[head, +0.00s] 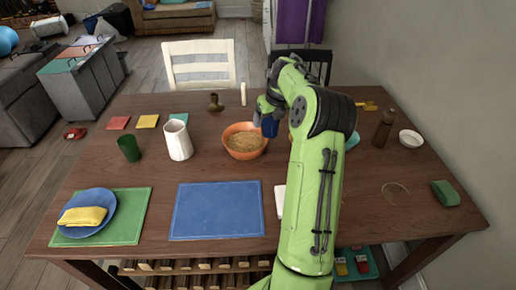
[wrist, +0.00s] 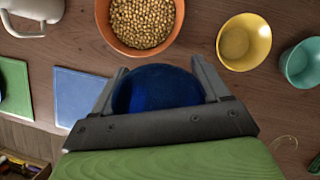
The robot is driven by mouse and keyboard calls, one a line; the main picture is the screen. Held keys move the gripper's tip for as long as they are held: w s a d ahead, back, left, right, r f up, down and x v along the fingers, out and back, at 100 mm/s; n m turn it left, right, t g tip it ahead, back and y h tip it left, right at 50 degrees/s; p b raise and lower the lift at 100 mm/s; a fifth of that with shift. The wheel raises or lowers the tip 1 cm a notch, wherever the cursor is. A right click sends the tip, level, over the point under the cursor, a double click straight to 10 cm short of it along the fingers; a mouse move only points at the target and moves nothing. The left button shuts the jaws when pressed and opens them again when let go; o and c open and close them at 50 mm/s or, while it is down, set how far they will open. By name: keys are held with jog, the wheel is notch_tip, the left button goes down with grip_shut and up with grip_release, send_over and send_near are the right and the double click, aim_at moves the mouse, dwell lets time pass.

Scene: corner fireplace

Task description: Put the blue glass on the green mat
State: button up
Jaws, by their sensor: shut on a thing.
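My gripper (wrist: 162,92) is shut on the blue glass (wrist: 160,86), which sits between its two fingers in the wrist view. In the head view the blue glass (head: 270,127) shows just right of the orange bowl, partly hidden by my arm. I cannot tell from these views how high it is above the table. The green mat (head: 138,207) lies at the table's front left. A blue plate (head: 72,221) with a folded yellow cloth (head: 82,216) rests on the mat's left part. The mat's right strip is bare. The mat's edge also shows in the wrist view (wrist: 14,90).
A blue mat (head: 218,210) lies right of the green mat. Behind them stand a green glass (head: 129,148), a white pitcher (head: 177,140) and an orange bowl (head: 244,141) of grain. A yellow bowl (wrist: 244,41) and a teal cup (wrist: 301,64) stand to the right.

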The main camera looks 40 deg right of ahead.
aim_at(268, 132)
notch_tip(268, 132, down, 6)
jog(key=b, duration=0.5)
notch_tip(268, 132, down, 10)
jog(key=b, duration=0.4)
jog(key=shift+f, duration=0.15)
jog(key=o, duration=1.2)
jog(key=shift+c, duration=0.2)
